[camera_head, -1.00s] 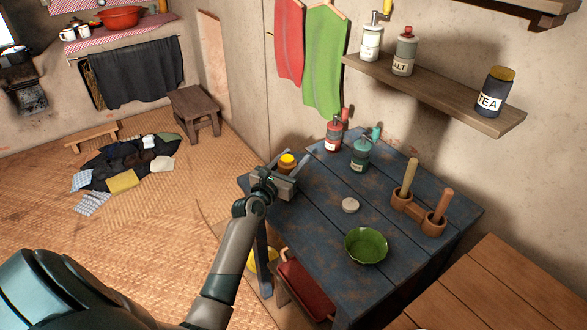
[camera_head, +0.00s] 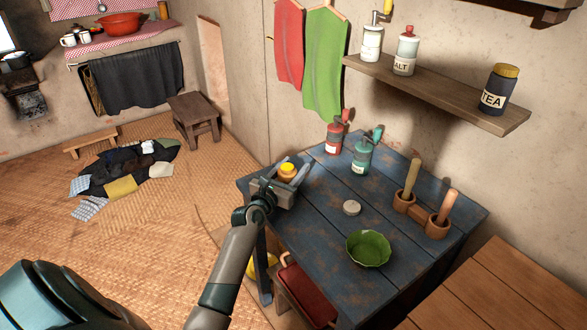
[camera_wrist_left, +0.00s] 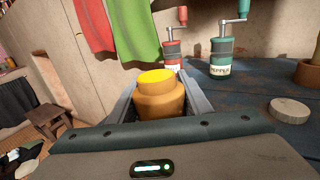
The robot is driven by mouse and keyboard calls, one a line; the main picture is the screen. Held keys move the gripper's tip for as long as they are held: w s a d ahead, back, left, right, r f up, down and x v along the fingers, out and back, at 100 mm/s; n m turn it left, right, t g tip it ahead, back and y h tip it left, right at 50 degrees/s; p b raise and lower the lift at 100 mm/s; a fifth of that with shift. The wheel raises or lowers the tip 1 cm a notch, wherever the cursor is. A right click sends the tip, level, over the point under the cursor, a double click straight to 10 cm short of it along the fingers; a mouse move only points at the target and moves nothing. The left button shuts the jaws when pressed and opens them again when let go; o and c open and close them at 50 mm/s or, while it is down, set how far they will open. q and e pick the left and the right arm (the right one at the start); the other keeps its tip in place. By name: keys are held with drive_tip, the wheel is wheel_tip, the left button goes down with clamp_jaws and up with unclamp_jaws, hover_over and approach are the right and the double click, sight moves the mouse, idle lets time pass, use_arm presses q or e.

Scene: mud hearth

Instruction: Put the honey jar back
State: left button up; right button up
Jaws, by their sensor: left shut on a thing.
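The honey jar (camera_head: 287,172), amber with a yellow lid, is at the far left corner of the blue table (camera_head: 320,230). My left gripper (camera_head: 287,178) is shut on it, with a finger on each side. In the left wrist view the jar (camera_wrist_left: 158,98) stands upright between the two fingers (camera_wrist_left: 160,100), its lower part hidden behind the gripper body. I cannot tell whether its base touches the table. My right gripper is not in view.
Red (camera_head: 334,137) and green (camera_head: 362,155) grinders stand behind the jar. A pale round lid (camera_head: 351,208), a green bowl (camera_head: 368,249) and a wooden double holder (camera_head: 421,216) are on the table. A wall shelf (camera_head: 440,95) carries several containers.

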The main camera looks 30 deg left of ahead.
sight(283, 181)
use_arm(q)
drive_tip(key=shift+f, duration=0.1)
drive_tip(key=o, duration=1)
drive_tip(key=shift+o, duration=0.7)
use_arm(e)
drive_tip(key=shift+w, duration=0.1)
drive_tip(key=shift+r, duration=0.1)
use_arm(q)
drive_tip(key=shift+s, duration=0.1)
drive_tip(key=s, duration=0.6)
drive_tip(key=s+d, duration=0.1)
drive_tip(key=s, duration=0.3)
drive_tip(key=shift+s+b, duration=0.1)
drive_tip(key=shift+b, duration=0.2)
drive_tip(key=shift+s+r, duration=0.2)
drive_tip(key=shift+s, duration=0.6)
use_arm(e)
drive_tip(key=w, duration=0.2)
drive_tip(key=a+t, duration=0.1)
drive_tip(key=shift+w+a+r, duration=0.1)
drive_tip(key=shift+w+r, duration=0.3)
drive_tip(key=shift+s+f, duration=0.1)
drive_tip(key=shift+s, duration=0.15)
